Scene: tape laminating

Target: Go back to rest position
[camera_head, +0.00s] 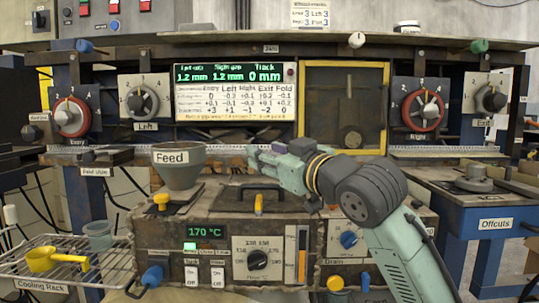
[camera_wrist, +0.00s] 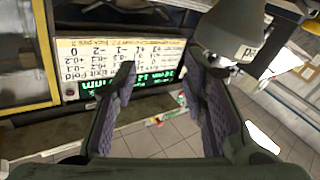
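My gripper (camera_head: 268,158) is in front of the laminating machine, just right of the grey Feed funnel (camera_head: 180,170) in the head view. In the wrist view my gripper (camera_wrist: 160,85) shows two fingers spread apart with nothing between them. The Feed funnel (camera_wrist: 232,30) stands beside the right finger in that view. My arm reaches in from the lower right of the head view and hides part of the machine front.
Behind are the display board (camera_head: 235,92) and a yellow-framed window (camera_head: 343,105). A heater box (camera_head: 215,235) reads 170 °C. An Offcuts table (camera_head: 480,205) stands right.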

